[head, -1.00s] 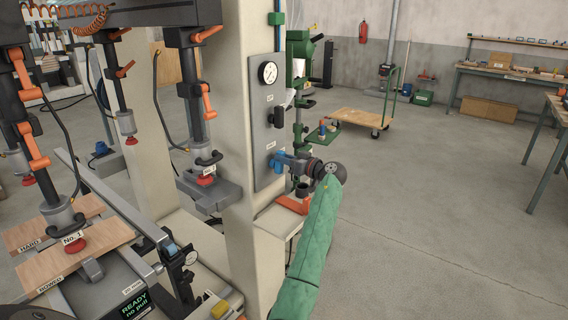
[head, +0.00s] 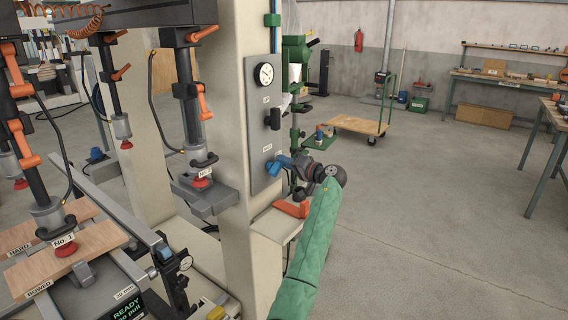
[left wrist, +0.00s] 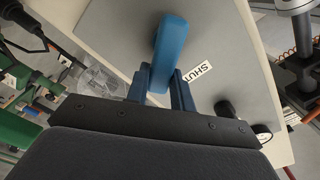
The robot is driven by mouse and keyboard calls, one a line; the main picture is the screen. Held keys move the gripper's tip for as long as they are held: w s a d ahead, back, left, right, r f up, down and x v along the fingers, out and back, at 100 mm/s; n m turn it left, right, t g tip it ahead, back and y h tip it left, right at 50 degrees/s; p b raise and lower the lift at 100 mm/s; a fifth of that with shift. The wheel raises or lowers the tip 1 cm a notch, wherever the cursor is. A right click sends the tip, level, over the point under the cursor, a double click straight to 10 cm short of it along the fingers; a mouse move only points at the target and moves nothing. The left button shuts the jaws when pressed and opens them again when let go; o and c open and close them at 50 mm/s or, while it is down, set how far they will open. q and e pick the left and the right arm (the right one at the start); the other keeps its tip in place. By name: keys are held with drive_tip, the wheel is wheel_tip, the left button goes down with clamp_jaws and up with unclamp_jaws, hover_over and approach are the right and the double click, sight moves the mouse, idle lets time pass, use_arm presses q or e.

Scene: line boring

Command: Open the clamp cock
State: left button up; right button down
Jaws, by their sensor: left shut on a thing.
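The clamp cock has a blue lever handle (head: 279,163) on the grey panel of the cream column. In the left wrist view the blue handle (left wrist: 170,42) stands out from the panel, beside a white label (left wrist: 197,72) that reads SHUT. My left gripper (head: 290,165) is at the panel, its arm in a green sleeve. In the left wrist view its two blue fingers (left wrist: 160,88) are shut on the handle, one on each side. My right gripper is not in view.
A round gauge (head: 264,74) and a black knob (head: 274,118) sit higher on the panel. An orange-red bracket (head: 292,208) is below my gripper. Clamp presses with boards (head: 75,262) stand at the left.

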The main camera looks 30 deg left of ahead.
use_arm(q)
drive_tip(key=shift+w+f+m+p, duration=0.1)
drive_tip(key=shift+f+m+p, duration=0.25)
drive_tip(key=shift+m, duration=0.85)
drive_tip(key=shift+w+f+m+p, duration=0.1)
drive_tip(key=shift+f+m+p, duration=0.25)
drive_tip(key=shift+m, duration=0.85)
drive_tip(key=shift+w+f+m+p, duration=0.1)
drive_tip(key=shift+f+m+p, duration=0.25)
drive_tip(key=shift+m, duration=0.85)
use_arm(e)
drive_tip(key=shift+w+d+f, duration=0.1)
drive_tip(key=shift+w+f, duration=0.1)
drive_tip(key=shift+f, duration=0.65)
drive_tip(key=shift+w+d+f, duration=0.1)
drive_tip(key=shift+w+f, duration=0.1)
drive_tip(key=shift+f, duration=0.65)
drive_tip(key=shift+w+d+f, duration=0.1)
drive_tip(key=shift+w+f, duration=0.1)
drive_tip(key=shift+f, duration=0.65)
use_arm(q)
drive_tip(key=shift+r, duration=0.1)
drive_tip(key=o, duration=1)
